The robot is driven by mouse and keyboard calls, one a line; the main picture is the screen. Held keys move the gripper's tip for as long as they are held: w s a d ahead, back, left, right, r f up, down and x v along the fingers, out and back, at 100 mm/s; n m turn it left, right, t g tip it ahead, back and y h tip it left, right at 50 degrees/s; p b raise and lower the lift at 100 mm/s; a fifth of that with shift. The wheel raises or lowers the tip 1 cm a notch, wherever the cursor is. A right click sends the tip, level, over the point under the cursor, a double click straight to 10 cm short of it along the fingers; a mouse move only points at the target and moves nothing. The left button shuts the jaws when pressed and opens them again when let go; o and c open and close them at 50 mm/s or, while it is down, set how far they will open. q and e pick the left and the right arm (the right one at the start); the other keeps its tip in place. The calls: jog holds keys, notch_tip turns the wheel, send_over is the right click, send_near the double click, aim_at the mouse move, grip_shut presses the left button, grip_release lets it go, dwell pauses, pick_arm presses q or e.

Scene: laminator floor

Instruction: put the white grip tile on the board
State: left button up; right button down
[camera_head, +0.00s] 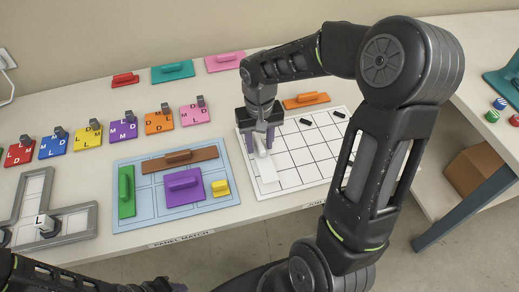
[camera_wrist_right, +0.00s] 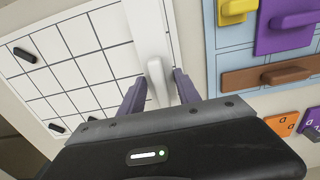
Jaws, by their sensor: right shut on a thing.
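The white grip tile (camera_head: 267,172) is a long pale strip with a raised white grip (camera_wrist_right: 157,78). It is over the left edge column of the white gridded board (camera_head: 300,157). I cannot tell whether it touches the board. My right gripper (camera_head: 262,140) points down at the tile, and its fingers hold the grip between them, as the right wrist view (camera_wrist_right: 158,92) also shows. The gridded board (camera_wrist_right: 75,62) lies to the left there. My left gripper (camera_head: 163,286) shows only as a dark part at the bottom edge; its jaws are unclear.
A light blue panel (camera_head: 150,222) with brown, purple, green and yellow pieces lies just left of the gridded board. An orange grip tile (camera_head: 306,100) lies behind the board. Lettered coloured tiles stand in a row farther left. Black grips (camera_head: 322,118) are on the board's far cells.

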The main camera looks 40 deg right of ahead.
aim_at(260, 150)
jog(key=shift+f, duration=1.75)
jog(key=shift+f, duration=0.1)
jog(key=shift+f, duration=0.15)
jog(key=c, duration=0.9)
grip_release()
jog(key=shift+o, duration=0.2)
jog(key=shift+r, duration=0.2)
notch_tip(260, 150, up, 12)
jog(key=shift+r, duration=0.1)
